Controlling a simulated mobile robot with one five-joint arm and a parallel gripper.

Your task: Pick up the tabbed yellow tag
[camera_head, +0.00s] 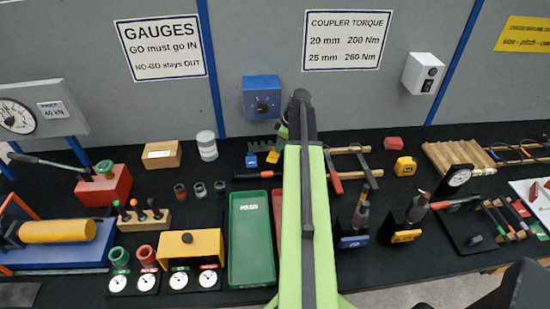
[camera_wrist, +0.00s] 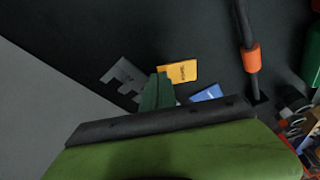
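The yellow tag (camera_wrist: 180,71) lies flat on the black table, with small dark print on its face. It also shows in the head view (camera_head: 272,157), just left of my arm. My gripper's dark green finger part (camera_wrist: 157,91) appears over the table beside the tag, its tip near the tag's left edge in the wrist view. I cannot tell whether it touches the tag or hangs above it. In the head view my gripper (camera_head: 282,131) is mostly hidden behind my arm. No gap between fingers shows clearly. A tab on the tag is not distinct.
A blue tag (camera_wrist: 207,93) lies close to the yellow one. A dark toothed plate (camera_wrist: 122,79) lies on the other side. A dark bar with an orange band (camera_wrist: 251,58) lies nearby. The grey wall (camera_head: 240,60) rises behind the table. A green tray (camera_head: 232,240) is nearer.

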